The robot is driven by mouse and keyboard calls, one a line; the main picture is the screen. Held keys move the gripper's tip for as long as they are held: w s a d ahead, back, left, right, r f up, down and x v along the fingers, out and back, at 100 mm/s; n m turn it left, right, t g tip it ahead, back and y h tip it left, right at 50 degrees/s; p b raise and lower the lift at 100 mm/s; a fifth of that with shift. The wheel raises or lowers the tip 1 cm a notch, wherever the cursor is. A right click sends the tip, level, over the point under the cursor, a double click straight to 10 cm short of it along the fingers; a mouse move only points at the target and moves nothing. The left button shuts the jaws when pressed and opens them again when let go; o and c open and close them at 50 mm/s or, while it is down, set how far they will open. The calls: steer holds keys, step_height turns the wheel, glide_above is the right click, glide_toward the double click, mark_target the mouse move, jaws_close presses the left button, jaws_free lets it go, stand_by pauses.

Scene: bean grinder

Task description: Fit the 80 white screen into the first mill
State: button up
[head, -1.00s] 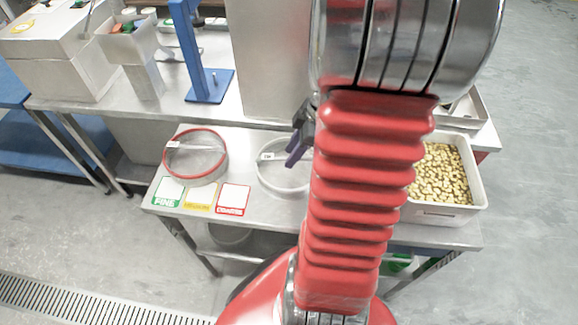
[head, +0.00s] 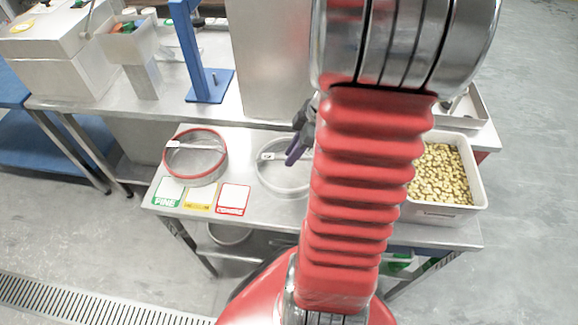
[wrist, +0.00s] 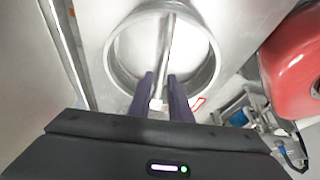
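In the wrist view, the screen's ring (wrist: 112,70) lies just beyond my gripper's two purple fingers (wrist: 164,85). The fingers stand apart, with a white tag and part of a pale bar showing between them. I see no firm hold on the screen. I cannot tell which machine is the first mill.
A red-rimmed screen (head: 166,165) lies to the left, with green, yellow and red label cards (head: 200,197) in front. A bin of beans (head: 440,213) stands right. A blue stand (head: 203,60), a grey cabinet (head: 268,60) and a white box (head: 55,65) are behind.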

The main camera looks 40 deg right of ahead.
jaws_close()
stand_by(1.0)
